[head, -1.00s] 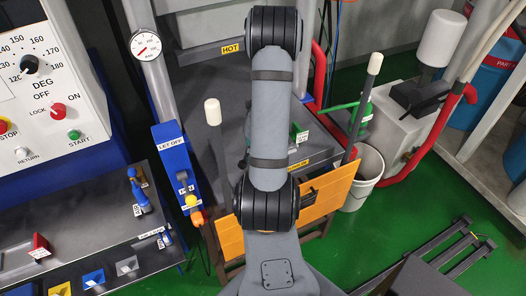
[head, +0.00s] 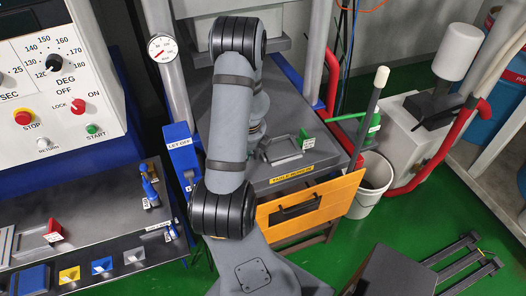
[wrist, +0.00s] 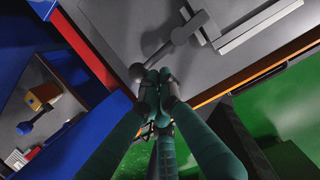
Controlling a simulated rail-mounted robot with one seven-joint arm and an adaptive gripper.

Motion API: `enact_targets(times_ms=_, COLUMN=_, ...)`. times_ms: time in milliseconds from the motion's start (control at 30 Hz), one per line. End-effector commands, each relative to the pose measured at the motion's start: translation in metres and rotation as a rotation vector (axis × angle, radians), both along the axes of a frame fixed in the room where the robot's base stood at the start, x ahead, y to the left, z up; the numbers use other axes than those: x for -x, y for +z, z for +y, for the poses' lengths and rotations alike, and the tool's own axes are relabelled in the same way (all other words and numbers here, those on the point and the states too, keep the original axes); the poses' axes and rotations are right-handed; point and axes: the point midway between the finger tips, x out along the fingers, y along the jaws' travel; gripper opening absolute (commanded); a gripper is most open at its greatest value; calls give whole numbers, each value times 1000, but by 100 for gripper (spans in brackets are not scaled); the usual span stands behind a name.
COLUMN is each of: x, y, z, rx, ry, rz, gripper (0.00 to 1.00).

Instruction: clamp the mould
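In the head view a grey metal frame (head: 286,150), which looks like the mould, lies on the dark table (head: 325,165) just right of my arm, with a green tag at its corner. In the wrist view a grey bar frame (wrist: 245,28) and a lever with a round knob (wrist: 180,36) lie on the grey surface. My gripper (wrist: 157,76) has its teal fingers drawn together at the tips. The knob end is just beyond and left of the fingertips; whether they touch is unclear. I see nothing held between them. My arm hides the gripper in the head view.
An orange panel (head: 310,208) fronts the table. A green-handled post (head: 372,110) and white bucket (head: 372,185) stand to its right. A blue LET OFF box (head: 182,155) and gauge (head: 162,47) are left. A red pipe (head: 440,150) runs right.

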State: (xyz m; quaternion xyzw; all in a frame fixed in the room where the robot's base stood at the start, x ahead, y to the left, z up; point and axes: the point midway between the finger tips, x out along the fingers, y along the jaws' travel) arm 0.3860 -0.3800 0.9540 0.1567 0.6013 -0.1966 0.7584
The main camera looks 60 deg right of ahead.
Motion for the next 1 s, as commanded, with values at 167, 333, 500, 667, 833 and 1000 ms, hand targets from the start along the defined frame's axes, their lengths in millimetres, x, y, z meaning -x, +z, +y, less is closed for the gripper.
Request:
enact_targets(times_ms=167, x=1, y=0, z=-2, rx=-2, ry=-6, rz=0, gripper=0)
enact_targets(times_ms=333, x=1, y=-1, z=-3, rx=-2, ry=-7, rz=0, gripper=0)
enact_targets(times_ms=500, x=1, y=0, z=-3, rx=-2, ry=-6, rz=0, gripper=0)
enact_targets(times_ms=667, x=2, y=0, z=-3, rx=0, ry=-6, rz=0, gripper=0)
enact_targets(times_ms=833, x=12, y=0, z=2, rx=0, ry=-11, rz=-1, gripper=0)
enact_targets(times_ms=1000, x=40, y=4, z=16, rx=2, ry=-19, rz=-1, gripper=0)
